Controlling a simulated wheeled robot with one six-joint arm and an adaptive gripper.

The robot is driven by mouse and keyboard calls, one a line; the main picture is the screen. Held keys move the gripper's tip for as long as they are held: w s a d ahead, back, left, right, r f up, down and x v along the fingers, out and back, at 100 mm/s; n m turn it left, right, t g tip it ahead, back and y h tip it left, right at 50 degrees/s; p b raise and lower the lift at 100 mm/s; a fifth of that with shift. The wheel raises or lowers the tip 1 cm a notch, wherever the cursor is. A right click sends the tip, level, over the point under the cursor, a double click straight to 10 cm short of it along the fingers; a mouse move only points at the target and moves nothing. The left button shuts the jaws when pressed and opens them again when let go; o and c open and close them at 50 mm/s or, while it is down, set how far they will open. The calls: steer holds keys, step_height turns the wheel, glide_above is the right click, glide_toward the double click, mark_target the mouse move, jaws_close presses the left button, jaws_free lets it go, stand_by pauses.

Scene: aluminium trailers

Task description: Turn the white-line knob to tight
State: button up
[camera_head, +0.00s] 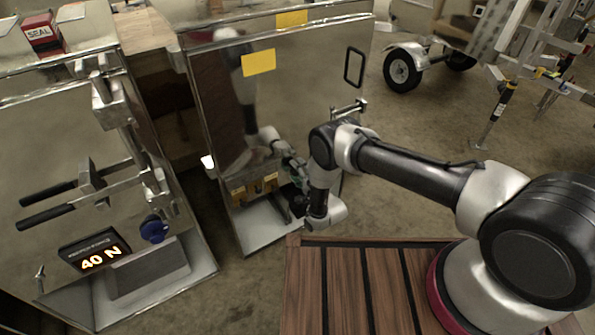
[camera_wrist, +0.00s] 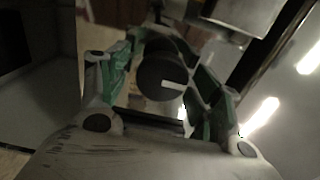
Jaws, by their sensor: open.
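In the wrist view a dark round knob (camera_wrist: 158,82) with a short white line (camera_wrist: 172,85) on its face sits between the green-padded fingers of my gripper (camera_wrist: 162,82). The fingers stand open on both sides of the knob; whether either one touches it I cannot tell. The white line points to the right and slightly down. In the head view my gripper (camera_head: 299,188) is by the lower part of a shiny metal cabinet (camera_head: 300,85), and my arm largely hides the knob there.
A left metal cabinet (camera_head: 50,130) carries long black-handled levers (camera_head: 48,190), a blue knob (camera_head: 153,230) and a display (camera_head: 95,253) reading 40 N. A red SEAL box (camera_head: 42,33) is on top. A wheeled trailer (camera_head: 403,70) stands behind on open floor.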

steer(key=v, duration=1.1)
steer(key=shift+s+d, duration=0.25)
